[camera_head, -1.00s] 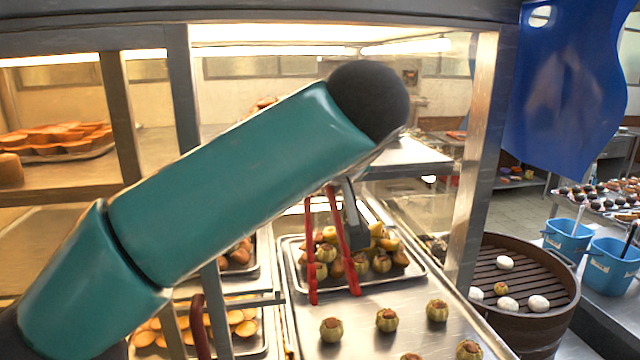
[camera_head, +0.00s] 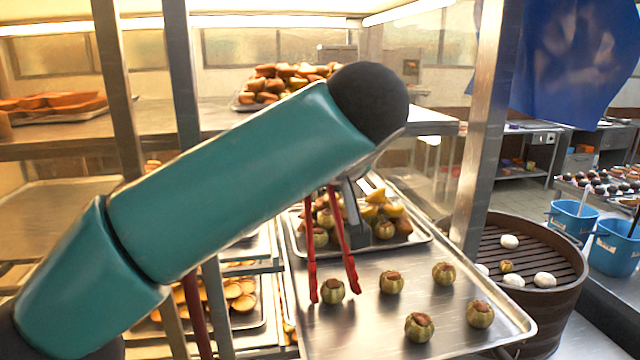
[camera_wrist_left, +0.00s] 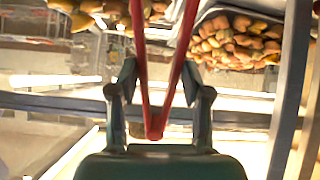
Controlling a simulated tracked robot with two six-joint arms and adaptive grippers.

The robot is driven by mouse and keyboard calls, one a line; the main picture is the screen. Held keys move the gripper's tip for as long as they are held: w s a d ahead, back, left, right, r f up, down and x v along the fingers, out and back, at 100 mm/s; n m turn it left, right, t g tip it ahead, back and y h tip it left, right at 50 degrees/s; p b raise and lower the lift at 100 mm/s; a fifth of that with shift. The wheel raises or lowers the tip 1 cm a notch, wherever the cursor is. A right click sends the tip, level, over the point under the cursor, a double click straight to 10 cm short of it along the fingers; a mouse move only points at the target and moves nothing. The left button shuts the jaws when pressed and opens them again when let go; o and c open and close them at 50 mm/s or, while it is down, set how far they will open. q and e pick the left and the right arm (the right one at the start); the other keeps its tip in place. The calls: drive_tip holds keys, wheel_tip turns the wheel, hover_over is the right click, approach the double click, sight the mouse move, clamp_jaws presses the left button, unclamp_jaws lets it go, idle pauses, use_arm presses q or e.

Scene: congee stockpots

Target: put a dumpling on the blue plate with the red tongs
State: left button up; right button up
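The red tongs (camera_head: 346,262) hang with spread arms and tips down in the head view. My left gripper (camera_head: 352,208), partly hidden behind my teal arm, holds them near their top. In the left wrist view, its two fingers (camera_wrist_left: 158,82) stand on either side of the red tongs (camera_wrist_left: 155,120). A round green dumpling (camera_head: 333,291) with a brown top shows between the tong tips; contact cannot be told. More such dumplings, one of them here (camera_head: 419,327), sit apart on a metal tray (camera_head: 370,338). I see no blue plate. My right gripper is out of view.
A smaller tray (camera_head: 418,239) with piled food lies behind. A round dark steamer (camera_head: 553,300) with white buns stands right, beyond a metal post (camera_head: 480,130). Blue buckets (camera_head: 612,252) stand farther right. Shelves and posts (camera_head: 182,120) crowd the left.

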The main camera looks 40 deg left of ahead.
use_arm(q)
clamp_jaws()
wheel_tip(320, 180, up, 12)
drive_tip(key=p, duration=1)
drive_tip(key=shift+p, duration=0.4)
